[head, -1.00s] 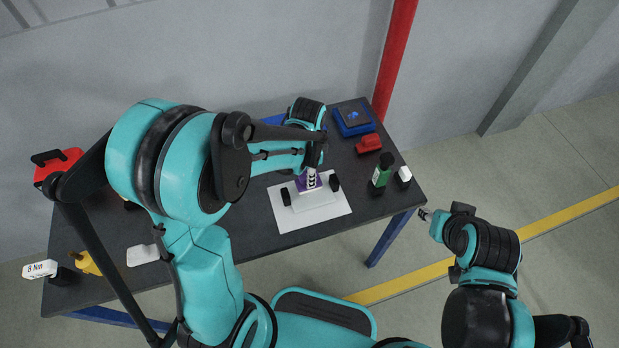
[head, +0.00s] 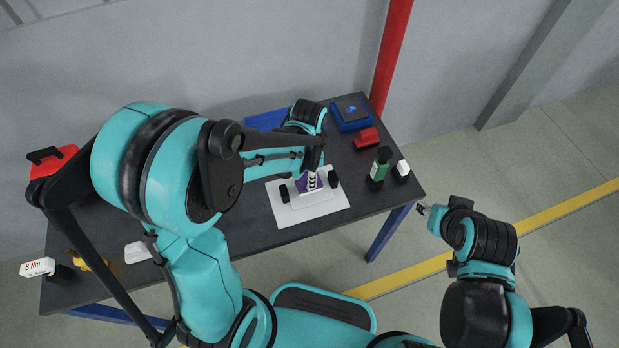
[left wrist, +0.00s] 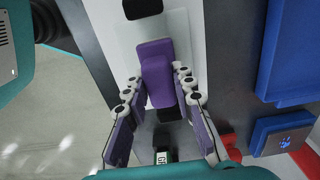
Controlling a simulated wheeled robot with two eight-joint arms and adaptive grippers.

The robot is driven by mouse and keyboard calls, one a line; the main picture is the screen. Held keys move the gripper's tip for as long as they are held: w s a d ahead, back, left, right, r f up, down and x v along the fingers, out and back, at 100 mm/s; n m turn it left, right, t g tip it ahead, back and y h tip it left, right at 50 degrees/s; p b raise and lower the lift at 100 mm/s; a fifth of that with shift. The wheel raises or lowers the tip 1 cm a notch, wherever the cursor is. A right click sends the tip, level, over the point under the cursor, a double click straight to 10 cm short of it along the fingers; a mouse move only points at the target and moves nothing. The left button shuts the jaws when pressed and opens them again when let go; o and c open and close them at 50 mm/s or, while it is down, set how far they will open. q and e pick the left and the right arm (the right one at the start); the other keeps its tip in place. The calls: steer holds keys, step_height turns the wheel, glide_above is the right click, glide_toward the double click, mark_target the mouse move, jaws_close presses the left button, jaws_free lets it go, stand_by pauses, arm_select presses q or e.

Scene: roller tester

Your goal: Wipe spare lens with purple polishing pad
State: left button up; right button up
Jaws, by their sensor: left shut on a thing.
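My left gripper (head: 312,180) is shut on the purple polishing pad (head: 303,188) over the middle of a white sheet (head: 325,205). Under the pad is a pale piece (head: 313,198) between two black end pieces, which looks like the spare lens holder. The lens surface is mostly hidden by pad and gripper. In the left wrist view the purple pad (left wrist: 157,75) sits between the fingers, over a pale plate (left wrist: 180,30). I cannot tell whether it touches the lens. My right gripper (head: 421,209) is off the table's right edge; its jaws are too small to read.
Right of the sheet stand a green bottle (head: 378,166) and a small white block (head: 402,168). A red item (head: 367,138) and a blue box (head: 351,113) are behind. At left are a red case (head: 53,161), a yellow item (head: 88,258) and a white block (head: 137,252).

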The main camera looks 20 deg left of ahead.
arm_select(q)
steer(key=shift+w+a, duration=0.2)
steer(key=shift+w+a, duration=0.45)
steer(key=shift+w, duration=0.25)
steer(key=shift+s+d+r, duration=0.1)
steer(key=shift+s+d, duration=0.4)
steer(key=shift+s, duration=0.2)
steer(key=shift+s+d, duration=0.45)
steer(key=shift+s, duration=0.25)
step_height(320, 180, up, 6)
steer(key=p, duration=0.4)
steer(key=shift+p, duration=0.3)
steer(key=shift+w, duration=0.1)
